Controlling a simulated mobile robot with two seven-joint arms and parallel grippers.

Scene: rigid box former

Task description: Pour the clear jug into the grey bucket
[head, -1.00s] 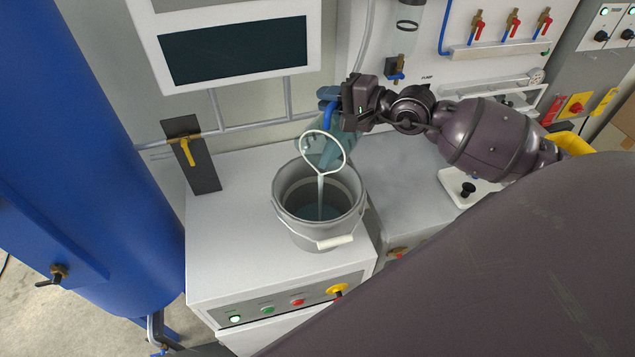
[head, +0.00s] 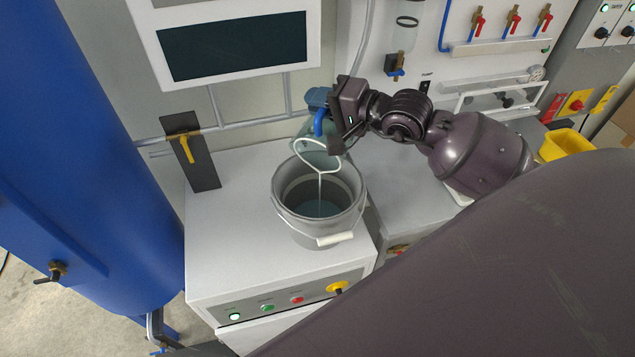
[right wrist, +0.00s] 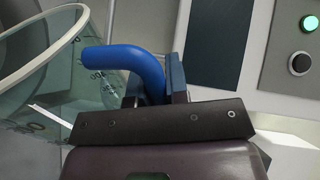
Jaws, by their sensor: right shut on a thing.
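The clear jug (head: 318,156) is tipped steeply above the grey bucket (head: 319,224), its white rim facing down toward the bucket. A thin pale stream runs from its rim into the bucket, where bluish liquid (head: 318,208) lies. My right gripper (head: 326,121) is shut on the jug's blue handle. In the right wrist view the blue handle (right wrist: 125,62) sits at the jaws (right wrist: 160,95), with the jug's marked wall (right wrist: 85,95) at the left. The bucket stands upright on the white cabinet. My left gripper is not in view.
The white cabinet top (head: 225,245) is clear left of the bucket. A dark plate with a yellow lever (head: 186,148) stands at the back left. A large blue tank (head: 80,120) is at the left, and a yellow bin (head: 566,146) at the right.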

